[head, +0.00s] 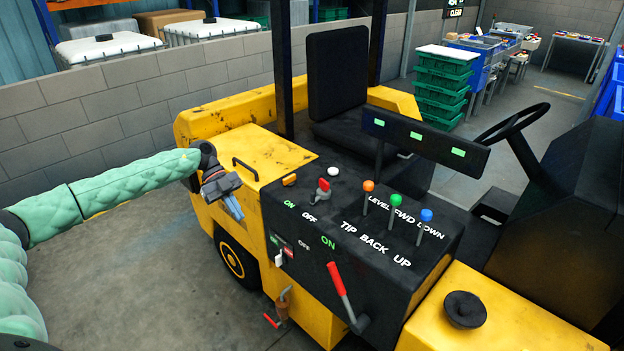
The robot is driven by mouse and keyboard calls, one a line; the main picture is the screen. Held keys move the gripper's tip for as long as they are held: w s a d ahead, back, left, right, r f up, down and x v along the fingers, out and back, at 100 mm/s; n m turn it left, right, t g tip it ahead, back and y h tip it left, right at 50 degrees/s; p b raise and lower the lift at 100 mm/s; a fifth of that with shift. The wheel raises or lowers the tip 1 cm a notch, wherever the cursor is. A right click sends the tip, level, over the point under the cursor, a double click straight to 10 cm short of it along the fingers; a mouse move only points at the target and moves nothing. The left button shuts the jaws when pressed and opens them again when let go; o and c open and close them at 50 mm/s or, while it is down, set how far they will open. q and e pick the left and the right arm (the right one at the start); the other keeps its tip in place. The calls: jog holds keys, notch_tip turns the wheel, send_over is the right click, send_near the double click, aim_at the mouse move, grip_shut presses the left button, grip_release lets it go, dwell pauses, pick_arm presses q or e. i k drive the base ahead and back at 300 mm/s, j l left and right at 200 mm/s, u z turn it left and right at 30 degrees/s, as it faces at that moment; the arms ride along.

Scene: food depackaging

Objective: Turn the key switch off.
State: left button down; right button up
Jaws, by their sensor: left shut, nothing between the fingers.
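A black control panel (375,215) on a yellow forklift carries what looks like the key switch (323,187), a small red handle on a grey base. The words ON and OFF are printed in front of it. Which word the handle points to is hard to tell. My left gripper (235,212) is shut and empty, pointing down, left of the panel and apart from the switch. My right gripper is not in view.
Three levers with orange (369,186), green (396,200) and blue (427,215) knobs stand right of the switch. A red-gripped lever (337,280) and a white toggle (279,258) are on the panel's front. The steering wheel (513,122) is behind right. Floor is open at left.

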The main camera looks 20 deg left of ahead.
aim_at(321, 195)
jog(key=i, duration=1.05)
